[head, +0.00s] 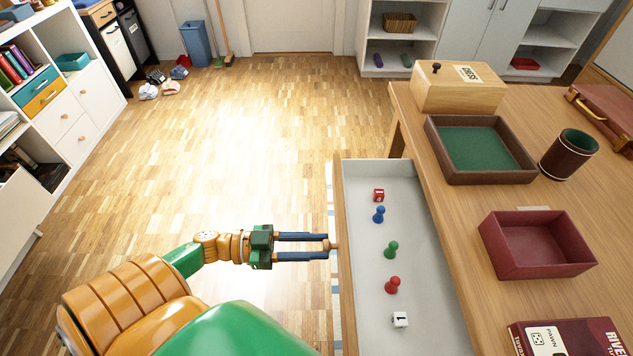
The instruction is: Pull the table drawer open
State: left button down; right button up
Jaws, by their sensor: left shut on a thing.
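The table drawer (352,270) is open and sticks out to the left from under the wooden table (420,172). Its inside is pale grey, and its wooden front faces left. My left gripper (328,246) is at the drawer front, its two blue fingers closed around the small round knob (332,246). In the drawer lie a red die (379,195), a blue pawn (379,214), a green pawn (391,249), a red pawn (393,285) and a white die (400,319). My right gripper is not in view.
On the table stand a wooden chess box (455,92), a green-lined tray (432,135), a dice cup (568,155), a dark red tray (490,250) and a game box (560,338). The wooden floor (240,150) left of the drawer is clear. White shelves (85,120) stand far left.

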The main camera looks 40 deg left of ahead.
pick_arm(q)
jog(key=shift+s+f, duration=0.1)
jog(key=shift+f, duration=0.1)
jog(key=c, duration=0.6)
grip_release()
jog(key=shift+r, duration=0.1)
jog(key=b+v, duration=0.1)
jog(key=v, duration=0.6)
